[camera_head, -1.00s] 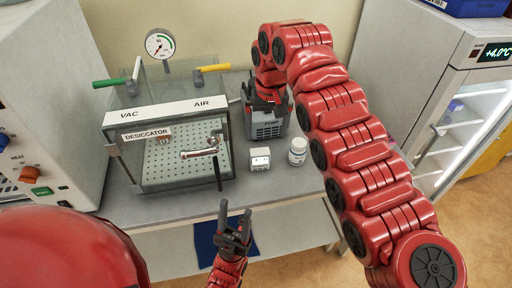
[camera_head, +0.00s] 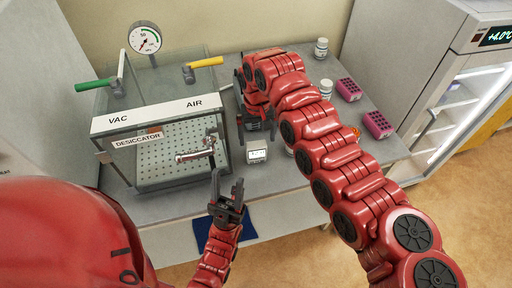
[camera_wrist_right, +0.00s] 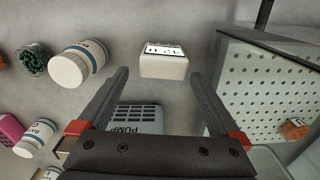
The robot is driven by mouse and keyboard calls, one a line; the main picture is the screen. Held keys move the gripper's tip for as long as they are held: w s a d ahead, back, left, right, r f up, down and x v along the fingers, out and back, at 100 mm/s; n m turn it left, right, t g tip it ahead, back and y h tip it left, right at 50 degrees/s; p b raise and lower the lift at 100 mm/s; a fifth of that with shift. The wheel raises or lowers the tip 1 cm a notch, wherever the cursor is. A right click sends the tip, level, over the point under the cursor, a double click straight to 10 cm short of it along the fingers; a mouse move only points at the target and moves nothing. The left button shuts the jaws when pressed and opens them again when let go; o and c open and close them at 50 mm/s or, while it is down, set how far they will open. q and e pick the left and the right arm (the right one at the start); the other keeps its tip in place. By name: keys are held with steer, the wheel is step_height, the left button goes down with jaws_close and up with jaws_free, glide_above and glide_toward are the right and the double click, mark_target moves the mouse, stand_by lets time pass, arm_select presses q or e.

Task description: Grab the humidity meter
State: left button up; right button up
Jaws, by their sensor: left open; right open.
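The humidity meter (camera_head: 257,155) is a small white box with a display, standing on the bench to the right of the desiccator. In the right wrist view the meter (camera_wrist_right: 163,60) lies ahead of the fingertips, between their lines and apart from them. My right gripper (camera_head: 256,126) is open, pointing down just behind the meter; its two fingers also show in the right wrist view (camera_wrist_right: 158,75).
The desiccator (camera_head: 150,125) with its door handle stands left of the meter. The pump (camera_wrist_right: 137,117) lies below the right fingers in the wrist view. A white bottle (camera_wrist_right: 78,64) stands near the meter. Pink racks (camera_head: 377,124) and another bottle (camera_head: 321,48) stand farther right.

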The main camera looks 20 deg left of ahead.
mark_target(256, 151)
steer(key=shift+d+f, duration=0.1)
steer(key=shift+f, duration=0.5)
steer(key=shift+s+f+p, duration=0.2)
steer(key=shift+f+p, duration=0.35)
steer(key=shift+p, duration=0.2)
steer(key=f, duration=0.1)
steer(key=f+p, duration=0.1)
steer(key=f, duration=0.1)
steer(key=shift+s+f+p, duration=0.25)
steer(key=shift+f+p, duration=0.15)
steer(key=shift+w+f, duration=0.1)
steer(key=shift+f, duration=0.1)
steer(key=c, duration=1.2)
steer(key=shift+c, duration=0.2)
steer(key=shift+r, duration=0.1)
